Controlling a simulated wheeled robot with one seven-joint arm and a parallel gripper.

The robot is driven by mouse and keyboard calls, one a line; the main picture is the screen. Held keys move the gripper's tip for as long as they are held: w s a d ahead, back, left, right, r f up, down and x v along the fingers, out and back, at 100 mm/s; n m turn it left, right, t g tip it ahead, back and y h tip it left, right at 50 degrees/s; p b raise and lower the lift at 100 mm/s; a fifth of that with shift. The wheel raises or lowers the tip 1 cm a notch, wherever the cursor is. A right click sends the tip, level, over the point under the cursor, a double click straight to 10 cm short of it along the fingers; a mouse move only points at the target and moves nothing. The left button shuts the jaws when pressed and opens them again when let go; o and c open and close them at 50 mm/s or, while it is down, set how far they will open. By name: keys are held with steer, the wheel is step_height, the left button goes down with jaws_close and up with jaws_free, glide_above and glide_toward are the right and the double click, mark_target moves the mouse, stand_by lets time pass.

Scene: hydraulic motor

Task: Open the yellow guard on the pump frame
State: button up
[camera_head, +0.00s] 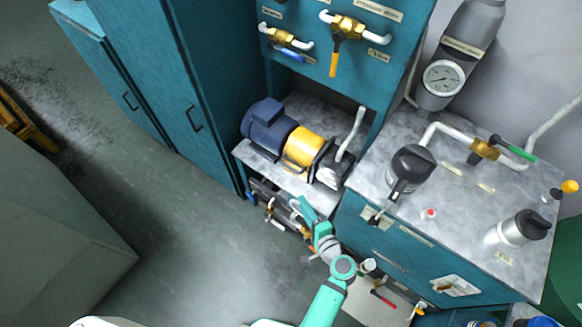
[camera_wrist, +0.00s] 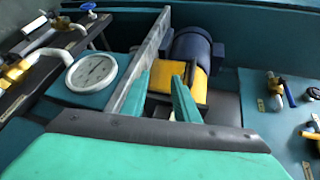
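The yellow guard (camera_head: 302,147) sits on the shelf between a dark blue motor (camera_head: 266,126) and a dark and grey pump (camera_head: 334,168). It looks like a rounded cover over the middle of the pump set; I see no raised flap. My gripper (camera_head: 299,207) is below and in front of the shelf edge, apart from the guard in the head view. In the wrist view its two green fingers (camera_wrist: 160,78) are spread, with the guard (camera_wrist: 202,84) beyond and partly hidden by them. I cannot see contact. The blue motor (camera_wrist: 192,48) shows behind the guard.
Valves and pipes (camera_head: 274,208) sit low under the shelf, near my gripper. A marble-topped cabinet (camera_head: 462,205) stands to the right, a tall teal cabinet (camera_head: 212,80) to the left.

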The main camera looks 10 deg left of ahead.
mark_target(290, 167)
steer(key=w+r+y, duration=0.3)
steer(key=w+r, duration=0.1)
steer(key=r, duration=0.1)
steer(key=x, duration=1.1)
steer(key=shift+w+r, duration=0.1)
steer(key=shift+w, duration=0.1)
steer(key=shift+c, duration=0.3)
jaws_close()
